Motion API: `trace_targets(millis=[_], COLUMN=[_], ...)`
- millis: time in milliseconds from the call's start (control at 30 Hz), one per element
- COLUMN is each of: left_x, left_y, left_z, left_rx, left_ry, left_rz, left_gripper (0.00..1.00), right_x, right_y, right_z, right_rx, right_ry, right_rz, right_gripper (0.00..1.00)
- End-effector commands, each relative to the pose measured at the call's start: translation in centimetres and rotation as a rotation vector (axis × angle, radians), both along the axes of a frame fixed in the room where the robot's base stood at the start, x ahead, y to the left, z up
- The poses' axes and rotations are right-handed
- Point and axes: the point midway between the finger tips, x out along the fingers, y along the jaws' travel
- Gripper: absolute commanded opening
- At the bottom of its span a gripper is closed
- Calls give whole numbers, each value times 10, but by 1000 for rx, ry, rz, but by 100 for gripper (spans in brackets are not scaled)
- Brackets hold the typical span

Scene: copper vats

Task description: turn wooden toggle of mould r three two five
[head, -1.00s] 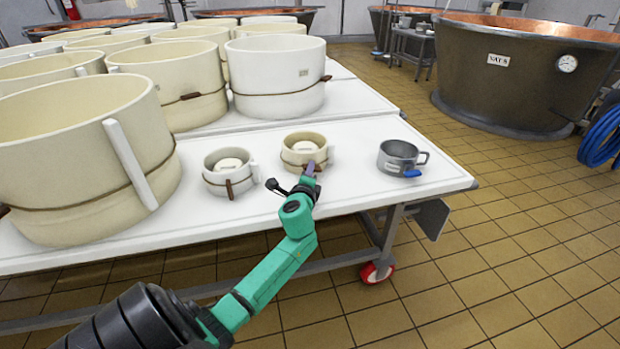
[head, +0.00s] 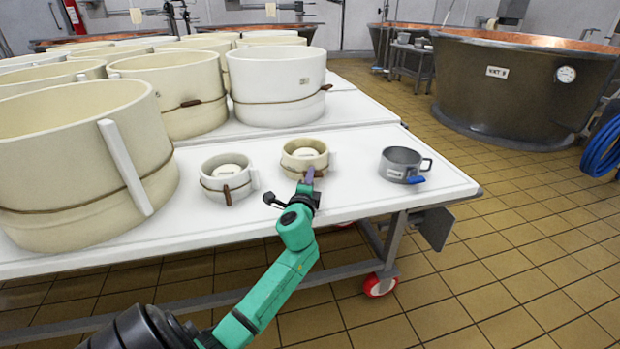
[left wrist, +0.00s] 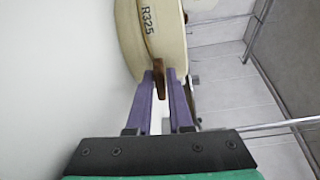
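The mould R325 (left wrist: 153,30) fills the top of the left wrist view, its label readable. In the head view a small cream mould (head: 303,152) stands on the white table at my gripper's tip. A brown wooden toggle (left wrist: 159,72) on the mould's side lies between the purple fingertips of my left gripper (left wrist: 161,80), with hardly any gap beside it. In the head view my left gripper (head: 309,177) reaches up to the near side of the small mould, hiding its toggle. My right gripper is not in view.
A similar small mould (head: 227,178) stands just left, and a grey metal cup (head: 403,164) with a blue part stands right. Large moulds (head: 75,150) crowd the left of the table (head: 350,190). A vat (head: 520,85) stands beyond the tiled floor.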

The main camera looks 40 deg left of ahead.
Motion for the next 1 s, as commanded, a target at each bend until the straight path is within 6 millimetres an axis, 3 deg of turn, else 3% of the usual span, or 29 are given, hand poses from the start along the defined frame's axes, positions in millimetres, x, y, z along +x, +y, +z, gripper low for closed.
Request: trace_targets(millis=[67,467,667,1000], left_x=[0,-5,-35,-102], left_y=[0,-4,-22,-62], left_z=[0,0,2,5], left_rx=[0,0,-2,-3], left_ry=[0,1,4,3], left_rz=[0,-1,-2,1], left_gripper=[45,45,45,45], right_x=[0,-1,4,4], right_y=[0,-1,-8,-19], right_z=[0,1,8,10], right_rx=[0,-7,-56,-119], right_ry=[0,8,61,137], right_rz=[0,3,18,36], right_gripper=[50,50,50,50])
